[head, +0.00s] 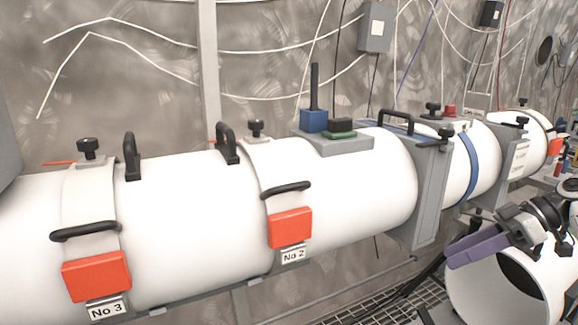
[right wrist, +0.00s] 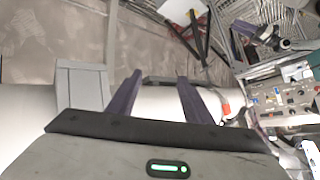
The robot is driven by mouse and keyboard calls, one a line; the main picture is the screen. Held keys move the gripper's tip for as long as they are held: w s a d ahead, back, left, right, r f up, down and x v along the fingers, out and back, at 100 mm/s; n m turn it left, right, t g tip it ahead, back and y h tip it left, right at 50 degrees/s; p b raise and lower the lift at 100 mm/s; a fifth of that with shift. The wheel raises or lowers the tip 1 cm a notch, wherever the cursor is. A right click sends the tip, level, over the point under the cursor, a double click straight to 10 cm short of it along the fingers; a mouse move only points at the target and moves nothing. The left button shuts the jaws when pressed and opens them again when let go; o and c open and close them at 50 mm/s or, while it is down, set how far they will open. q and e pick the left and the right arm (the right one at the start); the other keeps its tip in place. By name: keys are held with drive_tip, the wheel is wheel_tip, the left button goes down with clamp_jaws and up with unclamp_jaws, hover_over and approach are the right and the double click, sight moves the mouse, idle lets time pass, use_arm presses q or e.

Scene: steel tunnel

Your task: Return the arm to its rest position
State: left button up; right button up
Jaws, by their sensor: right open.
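My right gripper (head: 460,250) is at the lower right of the head view, with its purple-grey fingers pointing left. In the right wrist view the two dark purple fingers (right wrist: 160,76) stand apart, and nothing shows held between them. The gripper is in front of the long white tube (head: 350,195) and appears clear of it. My left gripper is not in view.
Red-orange blocks by the No 3 (head: 96,276) and No 2 (head: 290,228) labels sit on the tube's front. Cluttered equipment (right wrist: 285,105) shows right in the wrist view.

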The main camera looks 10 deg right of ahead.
drive_tip(key=s+a+f+m+g+h, duration=0.1)
drive_tip(key=s+a+f+h, duration=0.2)
drive_tip(key=f, duration=0.6)
drive_tip(key=s+a+f+g+h, duration=0.2)
drive_tip(key=s+a+f, duration=0.15)
drive_tip(key=f, duration=0.65)
drive_tip(key=s+a+f+m+h, duration=0.2)
drive_tip(key=s+a+f+h, duration=0.1)
drive_tip(key=s+a+f, duration=0.6)
drive_tip(key=s+a+r+m+t+h, duration=0.1)
drive_tip(key=s+a+r+m+t, duration=0.15)
drive_tip(key=s, duration=0.55)
drive_tip(key=s+a+r+m+t+h, duration=0.1)
drive_tip(key=s+a+r+m, duration=0.15)
drive_tip(key=s, duration=0.55)
use_arm(q)
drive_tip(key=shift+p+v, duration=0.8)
drive_tip(key=shift+p, duration=0.5)
use_arm(e)
drive_tip(key=w+a+f+t+y, duration=0.2)
drive_tip(key=w+a+f+t, duration=0.2)
drive_tip(key=f, duration=0.5)
drive_tip(key=shift+w+a+n+y, duration=0.3)
drive_tip(key=shift+w+a, duration=0.25)
drive_tip(key=shift+a, duration=0.65)
